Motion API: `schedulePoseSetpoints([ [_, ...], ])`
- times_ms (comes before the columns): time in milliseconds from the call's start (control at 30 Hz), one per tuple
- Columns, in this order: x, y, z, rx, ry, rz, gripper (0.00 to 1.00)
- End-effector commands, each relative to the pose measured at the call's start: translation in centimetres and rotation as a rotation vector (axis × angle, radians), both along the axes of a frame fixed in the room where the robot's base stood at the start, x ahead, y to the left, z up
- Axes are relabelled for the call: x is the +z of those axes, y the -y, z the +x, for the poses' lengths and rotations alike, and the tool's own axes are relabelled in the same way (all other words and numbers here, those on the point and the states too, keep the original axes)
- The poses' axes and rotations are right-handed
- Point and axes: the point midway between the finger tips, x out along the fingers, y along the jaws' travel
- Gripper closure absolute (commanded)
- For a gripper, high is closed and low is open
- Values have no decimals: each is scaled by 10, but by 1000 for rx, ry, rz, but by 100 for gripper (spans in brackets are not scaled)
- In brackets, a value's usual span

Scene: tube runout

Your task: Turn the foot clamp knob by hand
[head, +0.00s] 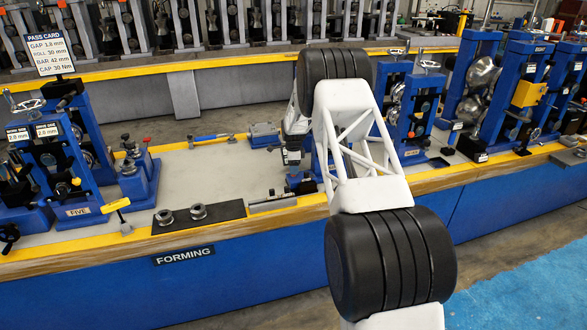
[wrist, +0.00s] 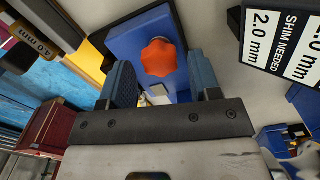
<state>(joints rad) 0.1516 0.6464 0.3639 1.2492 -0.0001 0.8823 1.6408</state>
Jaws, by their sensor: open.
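In the wrist view, an orange-red lobed knob (wrist: 159,57) sits on a blue block (wrist: 140,38). My gripper (wrist: 160,68) is open, with one blue-grey finger to the left of the knob and one to the right. The knob shows in the gap between the fingers, near the tips, and neither finger appears to touch it. I cannot tell how far beyond the tips it lies. In the head view, my arm reaches over the bench and hides most of my gripper. I cannot make out the knob there.
A black-and-white card reading "SHIM NEEDED" (wrist: 285,38) is at the wrist view's upper right. In the head view, blue roll stands (head: 75,160) flank the grey bench top (head: 215,170). A black mat (head: 198,217) with two metal rings lies near the bench's front edge.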

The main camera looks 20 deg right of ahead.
Motion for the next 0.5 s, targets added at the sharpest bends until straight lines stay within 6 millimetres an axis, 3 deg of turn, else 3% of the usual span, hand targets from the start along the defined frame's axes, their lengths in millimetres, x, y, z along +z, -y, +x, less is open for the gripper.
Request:
schedulePoseSetpoints([
  [500, 13, 0, 0, 0, 0, 0, 43],
])
